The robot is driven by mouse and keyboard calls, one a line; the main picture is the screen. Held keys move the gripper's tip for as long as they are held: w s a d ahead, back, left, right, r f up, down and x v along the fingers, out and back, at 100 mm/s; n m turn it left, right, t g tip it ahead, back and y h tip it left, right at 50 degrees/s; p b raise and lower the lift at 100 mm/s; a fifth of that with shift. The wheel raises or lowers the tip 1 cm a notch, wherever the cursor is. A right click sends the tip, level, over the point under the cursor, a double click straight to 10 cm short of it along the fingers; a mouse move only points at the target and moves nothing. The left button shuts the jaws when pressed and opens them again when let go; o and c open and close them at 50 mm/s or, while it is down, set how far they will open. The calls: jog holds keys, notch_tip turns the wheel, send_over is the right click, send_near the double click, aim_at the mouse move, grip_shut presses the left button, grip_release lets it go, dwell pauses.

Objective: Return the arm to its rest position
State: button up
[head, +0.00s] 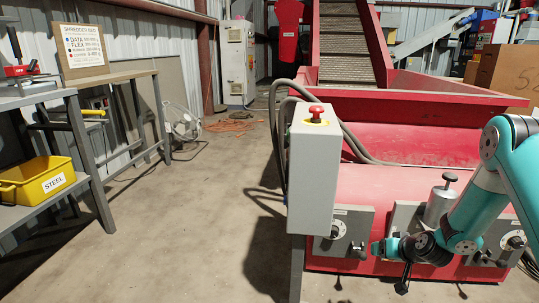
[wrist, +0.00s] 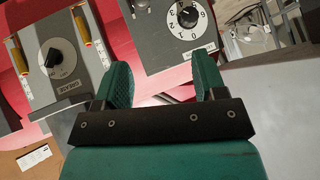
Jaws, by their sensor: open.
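My turquoise arm reaches in from the right edge of the head view, in front of the red machine (head: 435,115). My gripper (head: 378,248) is low, just right of the grey post box, near the machine's front panels. In the wrist view, its two green fingers stand apart with nothing between them, so my gripper (wrist: 161,80) is open and empty. Beyond the fingers are a grey panel with a numbered dial (wrist: 187,17) and another panel with a black knob (wrist: 54,58). I cannot tell the exact gap between fingers and panels.
The grey post box (head: 311,170) with a red button (head: 315,110) stands close left of my gripper. A grey bench with a yellow STEEL bin (head: 38,182) is at the left. A fan (head: 181,122) stands farther back. The concrete floor (head: 185,225) between is clear.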

jog(key=s+a+r+n+g+y, duration=0.2)
jog(key=s+a+r, duration=0.3)
jog(key=a+r, duration=0.5)
jog(key=s+a+r+n+g+y, duration=0.2)
jog(key=s+a+r+n, duration=0.15)
jog(key=a+r, duration=0.65)
jog(key=s+a+r+n+g+h, duration=0.1)
jog(key=s+a+r+g, duration=0.15)
jog(key=s, duration=0.65)
jog(key=s+a+r+n+g, duration=0.1)
jog(key=s+r, duration=0.3)
jog(key=s, duration=0.5)
jog(key=s+a+r+n+g+h, duration=0.15)
jog(key=s+r, duration=0.25)
jog(key=s, duration=0.4)
notch_tip(320, 180, up, 38)
jog(key=p, duration=3.8)
jog(key=shift+w+a+y, duration=0.15)
jog(key=shift+y, duration=0.3)
jog(key=shift+f, duration=0.15)
